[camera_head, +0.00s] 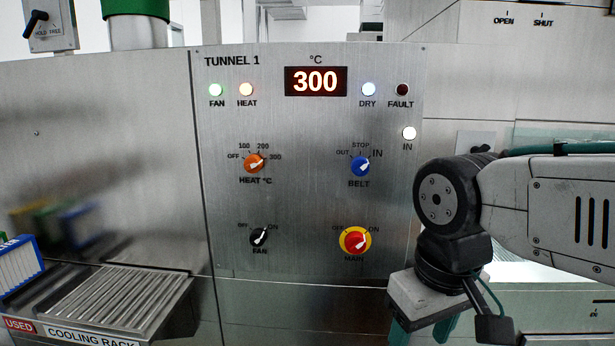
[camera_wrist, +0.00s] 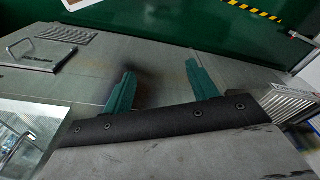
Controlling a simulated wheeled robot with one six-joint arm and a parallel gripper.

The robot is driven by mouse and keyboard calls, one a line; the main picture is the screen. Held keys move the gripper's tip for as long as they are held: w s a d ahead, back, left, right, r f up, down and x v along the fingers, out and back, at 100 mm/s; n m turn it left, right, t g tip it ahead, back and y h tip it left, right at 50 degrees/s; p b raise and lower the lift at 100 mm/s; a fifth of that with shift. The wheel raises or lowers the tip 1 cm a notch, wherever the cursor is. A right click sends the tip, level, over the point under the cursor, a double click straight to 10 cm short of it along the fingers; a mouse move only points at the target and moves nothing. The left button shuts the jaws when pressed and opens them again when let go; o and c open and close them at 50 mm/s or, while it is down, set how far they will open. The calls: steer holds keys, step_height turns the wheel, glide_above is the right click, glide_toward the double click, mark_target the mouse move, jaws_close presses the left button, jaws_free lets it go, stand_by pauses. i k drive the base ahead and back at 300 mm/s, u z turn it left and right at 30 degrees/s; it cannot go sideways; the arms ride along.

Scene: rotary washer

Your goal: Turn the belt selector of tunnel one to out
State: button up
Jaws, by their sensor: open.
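The belt selector (camera_head: 360,166) is a blue knob with a white pointer on the tunnel 1 panel (camera_head: 310,205) in the head view. Its marks read OUT, STOP and IN from left to right, and its pointer is turned up and right toward IN. The IN lamp (camera_head: 409,133) above it is lit white. My gripper (camera_head: 422,332) hangs low at the right of the panel, below and right of the selector and apart from it. Its green fingers also show in the wrist view (camera_wrist: 163,88), spread apart with nothing between them. The selector does not show in the wrist view.
The orange heat knob (camera_head: 254,163), black fan knob (camera_head: 260,237) and red main switch (camera_head: 355,240) surround the selector on its left and below. A cooling rack (camera_head: 115,300) stands at lower left. The space directly before the panel looks clear.

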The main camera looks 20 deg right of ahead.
mark_target(359, 167)
steer(key=z, duration=2.35)
steer(key=k, duration=1.05)
steer(key=u, duration=2)
